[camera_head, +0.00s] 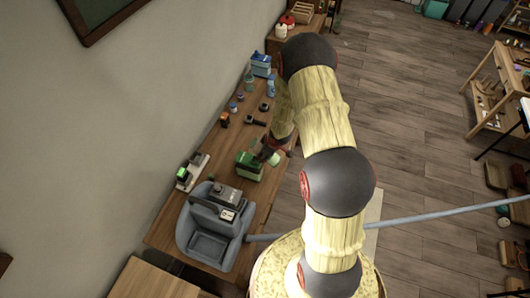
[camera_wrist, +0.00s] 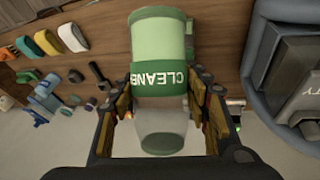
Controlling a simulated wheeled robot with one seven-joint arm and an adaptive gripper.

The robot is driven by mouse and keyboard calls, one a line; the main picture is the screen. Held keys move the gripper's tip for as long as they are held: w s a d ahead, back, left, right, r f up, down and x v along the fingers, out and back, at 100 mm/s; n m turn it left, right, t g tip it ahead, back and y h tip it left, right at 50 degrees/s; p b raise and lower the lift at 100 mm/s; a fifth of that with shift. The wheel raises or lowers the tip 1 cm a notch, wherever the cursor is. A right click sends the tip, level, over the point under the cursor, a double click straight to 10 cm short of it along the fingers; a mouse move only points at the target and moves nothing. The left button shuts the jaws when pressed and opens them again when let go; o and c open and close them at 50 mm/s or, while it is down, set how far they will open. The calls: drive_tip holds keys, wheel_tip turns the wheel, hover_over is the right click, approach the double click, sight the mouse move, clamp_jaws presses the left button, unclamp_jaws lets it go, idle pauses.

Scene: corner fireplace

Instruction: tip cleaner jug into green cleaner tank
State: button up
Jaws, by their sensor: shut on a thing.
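The cleaner jug (camera_wrist: 158,45) is a pale green, see-through cylinder with a dark green label, whose lettering is upside down in the wrist view. My gripper (camera_wrist: 160,98) is shut on it, one finger on each side. In the head view my gripper (camera_head: 273,148) is over the wooden table, with the pale jug (camera_head: 273,159) just right of a green box-like tank (camera_head: 248,167). The arm partly hides the jug there, and I cannot tell whether it touches the tank. The tank is not clearly visible in the wrist view.
A grey-blue vacuum-like machine (camera_head: 208,245) stands at the table's near end. A small tray (camera_head: 192,171) with a green item lies at the left edge. Blue bottles (camera_head: 260,65) and small tools (camera_head: 256,121) are farther back. A grey hose (camera_head: 430,214) runs right, across the floor area.

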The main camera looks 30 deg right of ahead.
sight(258, 142)
drive_tip(key=r+t+y, duration=0.1)
drive_tip(key=w+a+t+y, duration=0.1)
drive_tip(key=r+t+b, duration=0.1)
drive_tip(key=shift+w+a+r+m+t+y, duration=0.2)
drive_tip(key=shift+w+r+m+t+y, duration=0.1)
drive_tip(key=shift+w+t+y, duration=0.1)
drive_tip(key=shift+w+a+r+t+y+b, duration=0.35)
drive_tip(key=shift+r+t+y+b, duration=0.1)
drive_tip(key=shift+t+b, duration=0.2)
drive_tip(key=shift+w+a+r+t+y+b, duration=0.2)
drive_tip(key=shift+w+r+t+y+b, duration=0.2)
drive_tip(key=shift+t+b, duration=0.2)
drive_tip(key=shift+w+a+r+m+t+y+b, duration=0.2)
drive_tip(key=shift+w+r+t+y+b, duration=0.05)
drive_tip(key=shift+r+t+b, duration=0.25)
drive_tip(key=shift+w+a+r+m+t+y+b, duration=0.15)
drive_tip(key=shift+w+r+m+t+y+b, duration=0.05)
drive_tip(key=shift+r+t+b, duration=0.25)
